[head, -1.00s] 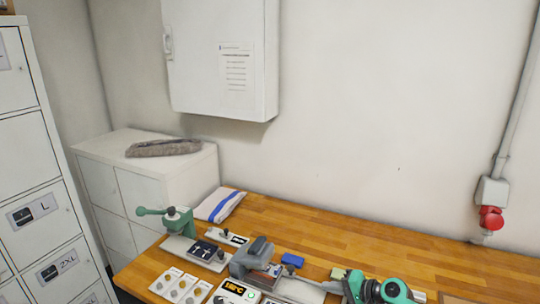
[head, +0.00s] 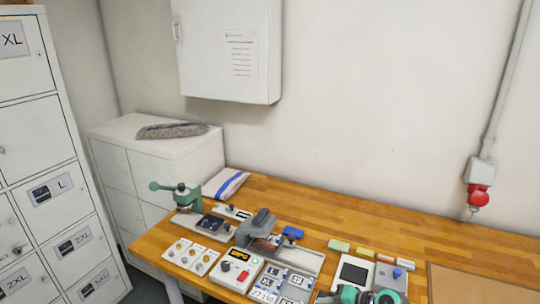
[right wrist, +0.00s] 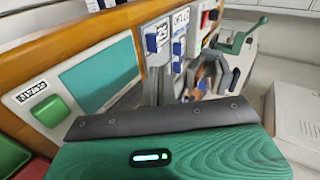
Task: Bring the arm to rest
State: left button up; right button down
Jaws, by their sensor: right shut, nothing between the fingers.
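My right arm (head: 362,295) shows as teal and black joints at the bottom edge of the head view, low over the front of the bench. In the right wrist view, its green housing and dark grey bar fill the lower part. My right gripper (right wrist: 157,88) is shut and empty, its narrow grey fingers pointing away above the bench items. I see no object held. My left arm and gripper are not in view.
The wooden bench (head: 300,210) carries a heat press (head: 257,232), a green hand press (head: 186,195), a control box (head: 237,268), a grey panel (head: 385,275) and a folded white cloth (head: 228,183). Lockers (head: 40,150) stand left. The bench's back strip is mostly clear.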

jog(key=s+a+f+n+g+h, duration=0.1)
jog(key=s+a+f+n+h, duration=0.15)
jog(key=s, duration=0.85)
jog(key=s+d+r+n+h, duration=0.1)
jog(key=s+d+h, duration=0.15)
jog(key=s, duration=0.55)
jog(key=s+d+r+n+g+h, duration=0.15)
jog(key=s+d, duration=0.25)
jog(key=s, duration=0.4)
jog(key=s+d+r+n+h, duration=0.1)
jog(key=s+d+h, duration=0.2)
jog(key=s, duration=0.5)
notch_tip(320, 180, down, 31)
jog(key=w+g+b, duration=0.1)
jog(key=b, duration=0.1)
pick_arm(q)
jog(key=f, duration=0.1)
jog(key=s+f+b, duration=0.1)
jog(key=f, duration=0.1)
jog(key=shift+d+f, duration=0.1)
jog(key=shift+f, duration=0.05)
pick_arm(e)
jog(key=s+d+f+g, duration=0.1)
jog(key=s+d+f, duration=0.2)
jog(key=s+f, duration=1.7)
notch_tip(320, 180, down, 3)
jog(key=shift+f+n, duration=0.1)
jog(key=shift+n, duration=0.3)
